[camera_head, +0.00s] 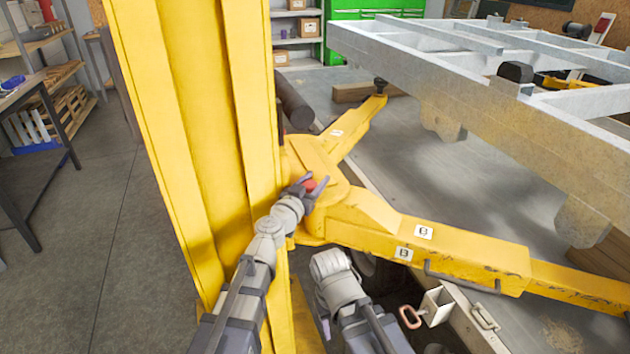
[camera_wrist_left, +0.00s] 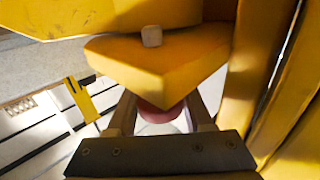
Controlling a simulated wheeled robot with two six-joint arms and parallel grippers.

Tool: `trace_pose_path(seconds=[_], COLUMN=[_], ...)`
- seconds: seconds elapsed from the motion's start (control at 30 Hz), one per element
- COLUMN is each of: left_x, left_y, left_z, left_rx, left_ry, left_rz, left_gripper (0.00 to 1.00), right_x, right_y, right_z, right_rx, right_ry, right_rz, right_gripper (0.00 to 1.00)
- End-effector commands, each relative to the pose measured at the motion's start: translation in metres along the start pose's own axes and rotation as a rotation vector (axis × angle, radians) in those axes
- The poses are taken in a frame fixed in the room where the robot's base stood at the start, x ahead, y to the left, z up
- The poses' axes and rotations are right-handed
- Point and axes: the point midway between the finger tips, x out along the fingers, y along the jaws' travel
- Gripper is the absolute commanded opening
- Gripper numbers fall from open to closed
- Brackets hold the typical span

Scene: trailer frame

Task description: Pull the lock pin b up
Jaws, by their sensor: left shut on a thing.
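The red knob of a lock pin (camera_head: 310,184) shows at the yellow hub where the two lift arms meet the column. My left gripper (camera_head: 308,190) is shut on this red knob, with one finger on each side of it. In the left wrist view the red knob (camera_wrist_left: 160,112) sits between the two fingers, under a yellow plate (camera_wrist_left: 150,65) that hides part of it. The near lift arm (camera_head: 450,240) carries two "B" labels. My right arm's wrist shows at the bottom centre, but its fingers are not visible.
The tall yellow column (camera_head: 195,130) stands close on the left of the gripper. A second lift arm (camera_head: 350,130) reaches toward the grey trailer frame (camera_head: 480,100). A pinkish handle (camera_head: 410,317) lies low at the front. Open floor (camera_head: 110,215) lies to the left.

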Motion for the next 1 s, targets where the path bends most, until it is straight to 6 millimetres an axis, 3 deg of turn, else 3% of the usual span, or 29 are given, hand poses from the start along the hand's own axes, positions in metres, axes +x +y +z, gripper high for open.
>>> trace_pose_path(seconds=[0.43,0.8,1.0], left_x=[0.000,0.000,0.000], left_y=[0.000,0.000,0.000], left_z=[-0.001,-0.036,-0.035], left_rx=[0.000,0.000,-0.002], left_ry=[0.000,0.000,0.000], left_rz=[0.000,0.000,-0.001], left_gripper=[0.00,0.00,0.00], right_x=[-0.001,-0.036,-0.034], right_y=[0.000,0.003,0.003], right_z=[0.000,0.002,0.002], right_rx=[0.000,0.000,0.000], right_ry=[0.000,0.000,0.000], right_rz=[0.000,0.000,0.000], right_gripper=[0.50,0.50,0.50])
